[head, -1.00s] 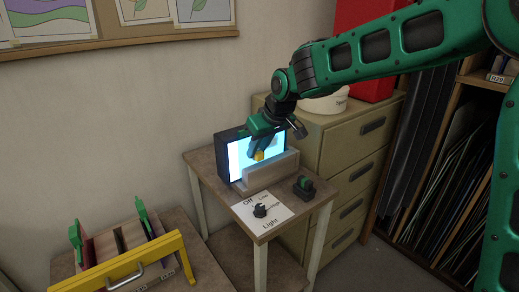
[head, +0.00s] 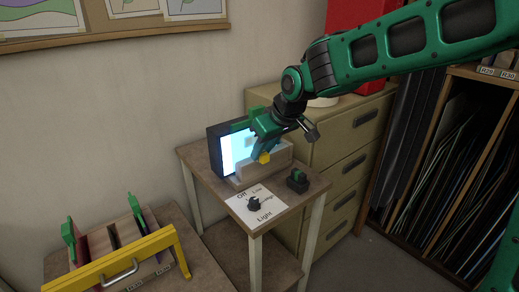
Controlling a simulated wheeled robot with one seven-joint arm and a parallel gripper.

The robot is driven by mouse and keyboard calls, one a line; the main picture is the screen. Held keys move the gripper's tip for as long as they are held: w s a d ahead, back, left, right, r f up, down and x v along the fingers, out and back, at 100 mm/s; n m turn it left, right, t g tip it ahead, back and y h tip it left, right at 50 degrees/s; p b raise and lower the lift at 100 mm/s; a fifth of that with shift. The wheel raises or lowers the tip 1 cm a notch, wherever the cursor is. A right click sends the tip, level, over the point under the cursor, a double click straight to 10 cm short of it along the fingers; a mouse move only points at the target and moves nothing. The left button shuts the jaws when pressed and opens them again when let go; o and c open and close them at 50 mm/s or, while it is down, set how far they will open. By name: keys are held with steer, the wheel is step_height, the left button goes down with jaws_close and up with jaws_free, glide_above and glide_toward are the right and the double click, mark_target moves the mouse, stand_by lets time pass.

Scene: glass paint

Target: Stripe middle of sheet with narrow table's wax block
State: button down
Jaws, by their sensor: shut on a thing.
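A small yellow block (head: 263,158), which looks like the wax block, shows at the fingertips of my gripper (head: 261,150). My gripper is shut on it and points down in front of the lit panel. The bright panel (head: 229,152) stands upright in a dark frame on the narrow table (head: 208,180). The sheet cannot be told apart from the glowing face, and my gripper hides part of that face. Whether the block touches the panel cannot be told.
A pale ledge (head: 275,167) stands in front of the panel. A black knob (head: 253,203) on a "Light" card and a dark holder with a green piece (head: 297,180) are nearer. A yellow-handled rack (head: 125,262) is at lower left, a drawer cabinet (head: 350,145) behind.

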mark_target(267, 158)
steer(key=shift+s, duration=0.1)
steer(key=shift+s+d, duration=0.85)
steer(key=shift+s, duration=0.3)
